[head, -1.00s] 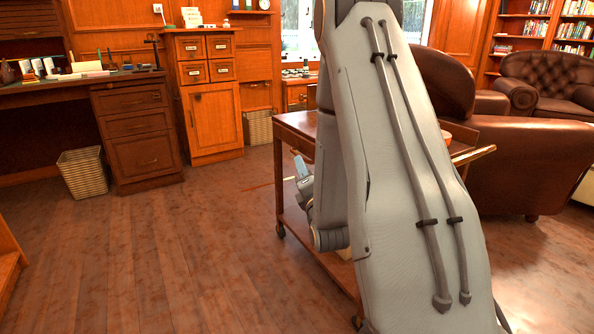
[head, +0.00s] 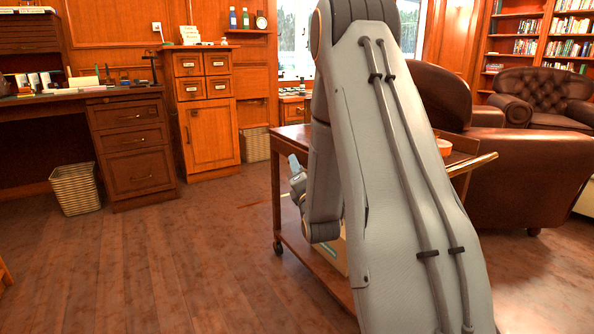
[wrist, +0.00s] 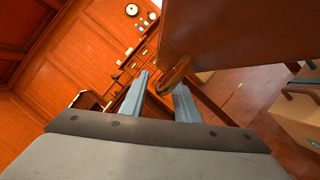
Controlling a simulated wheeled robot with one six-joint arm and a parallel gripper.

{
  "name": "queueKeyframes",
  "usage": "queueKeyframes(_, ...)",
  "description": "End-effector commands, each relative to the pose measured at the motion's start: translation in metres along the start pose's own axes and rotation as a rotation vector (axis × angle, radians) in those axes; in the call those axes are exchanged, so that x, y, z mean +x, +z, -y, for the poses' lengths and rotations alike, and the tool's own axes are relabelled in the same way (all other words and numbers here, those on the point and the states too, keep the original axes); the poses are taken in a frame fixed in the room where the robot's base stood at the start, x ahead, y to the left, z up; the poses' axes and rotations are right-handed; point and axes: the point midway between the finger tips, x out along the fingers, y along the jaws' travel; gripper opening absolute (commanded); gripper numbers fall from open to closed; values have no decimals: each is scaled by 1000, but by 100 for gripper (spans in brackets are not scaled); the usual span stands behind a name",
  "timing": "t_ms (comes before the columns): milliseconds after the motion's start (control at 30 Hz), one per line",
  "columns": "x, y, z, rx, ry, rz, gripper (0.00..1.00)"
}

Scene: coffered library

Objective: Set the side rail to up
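A wooden trolley (head: 290,134) stands behind my arm in the head view. A rail-like bar with a pale end (head: 484,160) sticks out at its right side; I cannot tell whether this is the side rail or how it is set. In the wrist view, a large wooden panel (wrist: 235,40) fills the upper right, and a rounded wooden end (wrist: 176,72) shows close to the right fingertip. My gripper (wrist: 162,82) is open, its two fingers apart; contact with the wood cannot be told. In the head view my gripper (head: 294,163) shows at the trolley's left side. My arm hides much of the trolley.
A leather armchair (head: 530,170) stands close on the trolley's right. A desk (head: 130,150), a wicker basket (head: 76,190) and a drawer cabinet (head: 212,135) line the back left. A box (head: 330,250) sits on the trolley's lower shelf. The floor (head: 150,265) at left is clear.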

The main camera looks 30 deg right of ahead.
Motion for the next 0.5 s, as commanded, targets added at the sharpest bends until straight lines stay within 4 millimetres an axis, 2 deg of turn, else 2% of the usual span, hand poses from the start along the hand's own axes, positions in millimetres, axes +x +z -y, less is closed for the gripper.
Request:
queueKeyframes(167,0,0,0,0,0,0,29)
queueKeyframes(333,0,0,0,0,0,0,0)
queueKeyframes(500,0,0,0,2,-1,0,0)
